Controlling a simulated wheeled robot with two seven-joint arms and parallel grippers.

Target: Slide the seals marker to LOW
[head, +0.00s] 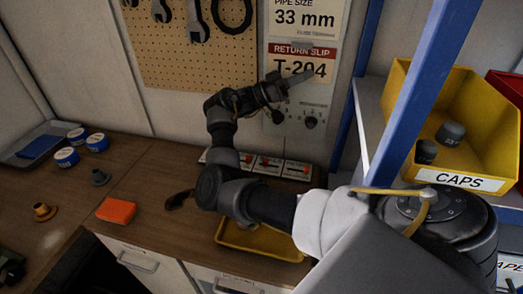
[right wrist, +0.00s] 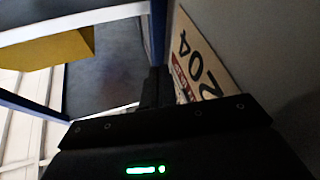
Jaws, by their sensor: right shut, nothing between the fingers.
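A row of small white panels with red markers (head: 268,163) stands at the back of the bench, below the wall. Their lettering is too small to read, so I cannot tell which is the seals marker or where it is set. Part of the row is hidden behind my right arm. My right gripper (head: 292,82) is shut and empty, raised well above the panels in front of the "T-204" sign (head: 300,68). In the right wrist view its dark fingers (right wrist: 156,88) are together beside the sign. My left gripper is not in view.
A yellow tray (head: 285,247) lies below my right arm. An orange block (head: 116,211) and blue-and-white rolls (head: 67,157) are on the bench at left. A blue post (head: 418,100) and yellow CAPS bin (head: 475,150) stand at right. Knobs (head: 311,122) are on the wall.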

